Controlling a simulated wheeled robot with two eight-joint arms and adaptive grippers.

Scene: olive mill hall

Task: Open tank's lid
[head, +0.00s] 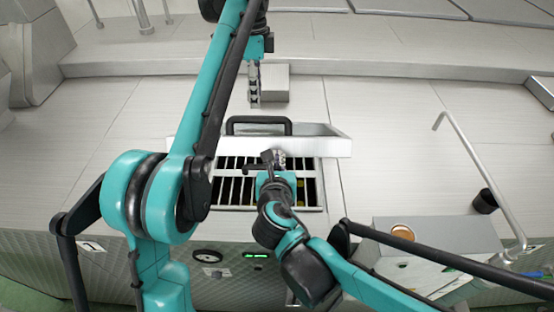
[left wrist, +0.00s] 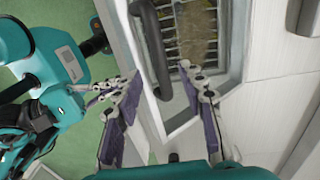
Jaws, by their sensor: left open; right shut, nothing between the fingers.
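The tank's lid (head: 318,144) is a pale metal panel standing raised above the tank opening, with a black bar handle (head: 258,119). The lid (left wrist: 138,70) and handle (left wrist: 153,55) also show in the left wrist view. Under it the metal grate (head: 233,190) shows, with brownish contents below its bars. My left gripper (head: 254,100) is open and empty, just beyond the handle; its fingers (left wrist: 163,95) spread either side of the lid's end in the left wrist view. My right gripper (head: 273,158) is shut and empty at the lid's near edge. I cannot tell if it touches.
A grey box (head: 275,82) lies on the deck behind my left gripper. At the right stand a bent metal pipe (head: 470,150), a black cup-like piece (head: 485,201) and a grey box with an orange-brown round top (head: 403,231). The deck left of the opening is clear.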

